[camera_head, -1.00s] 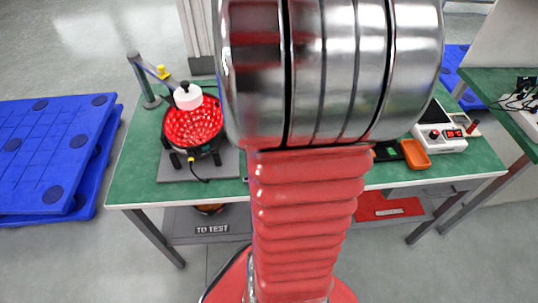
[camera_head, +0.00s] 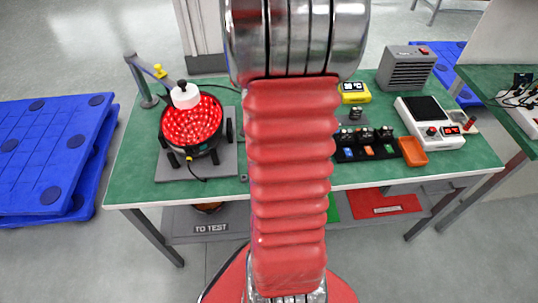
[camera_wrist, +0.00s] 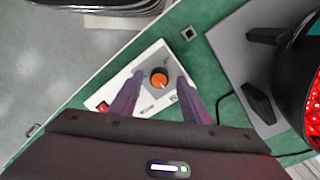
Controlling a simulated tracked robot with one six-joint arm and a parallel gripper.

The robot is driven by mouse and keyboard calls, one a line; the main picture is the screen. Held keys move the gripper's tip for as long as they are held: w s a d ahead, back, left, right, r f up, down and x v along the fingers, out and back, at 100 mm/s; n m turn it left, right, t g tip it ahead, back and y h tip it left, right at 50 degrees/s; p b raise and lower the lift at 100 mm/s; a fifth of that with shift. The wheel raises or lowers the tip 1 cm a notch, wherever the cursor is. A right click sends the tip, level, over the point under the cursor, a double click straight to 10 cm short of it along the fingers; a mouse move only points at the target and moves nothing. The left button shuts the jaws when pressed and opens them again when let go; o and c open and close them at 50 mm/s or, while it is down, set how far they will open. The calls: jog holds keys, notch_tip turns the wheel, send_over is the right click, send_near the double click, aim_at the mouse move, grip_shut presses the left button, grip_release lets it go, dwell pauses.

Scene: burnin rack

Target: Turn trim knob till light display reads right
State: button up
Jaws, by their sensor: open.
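In the wrist view, an orange knob (camera_wrist: 159,79) with a pale pointer mark sits on a white box (camera_wrist: 130,92) on the green bench. My gripper (camera_wrist: 159,84) is open, its two dark purple fingers on either side of the knob; whether they touch it I cannot tell. In the head view, my arm hides the gripper and that box. A yellow meter (camera_head: 354,92) with a lit display stands at the back of the bench; its digits are too small to read surely. A white unit (camera_head: 434,126) at the right has a small red display, also unreadable.
A red-lit round fixture (camera_head: 192,124) with a white cap stands at the left; it is close right in the wrist view. Sockets with small modules (camera_head: 366,146), an orange tray (camera_head: 412,151) and a grey vented box (camera_head: 406,69) occupy the right side.

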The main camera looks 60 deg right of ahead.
jog(key=shift+f, duration=0.3)
jog(key=shift+c, duration=0.3)
jog(key=c, duration=0.9)
jog(key=shift+d, duration=0.25)
jog(key=shift+c, duration=0.4)
jog(key=shift+a, duration=0.2)
